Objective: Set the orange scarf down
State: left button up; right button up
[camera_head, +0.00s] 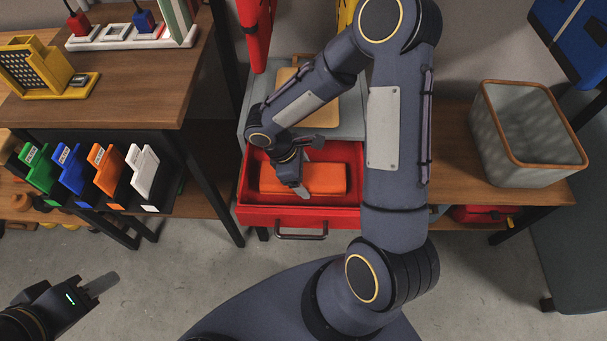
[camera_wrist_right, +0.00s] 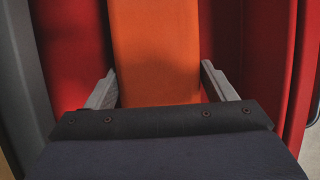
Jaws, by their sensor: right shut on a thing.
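The orange scarf (camera_head: 325,179) is a folded, flat block inside the open red drawer (camera_head: 262,215). In the right wrist view the scarf (camera_wrist_right: 155,45) runs up the middle, between my two grey fingers. My right gripper (camera_head: 303,172) reaches down into the drawer at the scarf's left part and is shut on the scarf, one finger along each long side. The wrist housing hides the near end of the scarf. My left gripper (camera_head: 100,285) is at the lower left over the floor, away from the scarf, and its finger gap does not show clearly.
The red drawer walls stand close around the scarf, with a dark handle (camera_head: 301,236) in front. A grey basket with a wooden rim (camera_head: 530,150) stands on the bench at right.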

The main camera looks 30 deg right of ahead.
jog(key=shift+f, duration=0.15)
jog(key=o, duration=1.1)
jog(key=shift+c, duration=0.2)
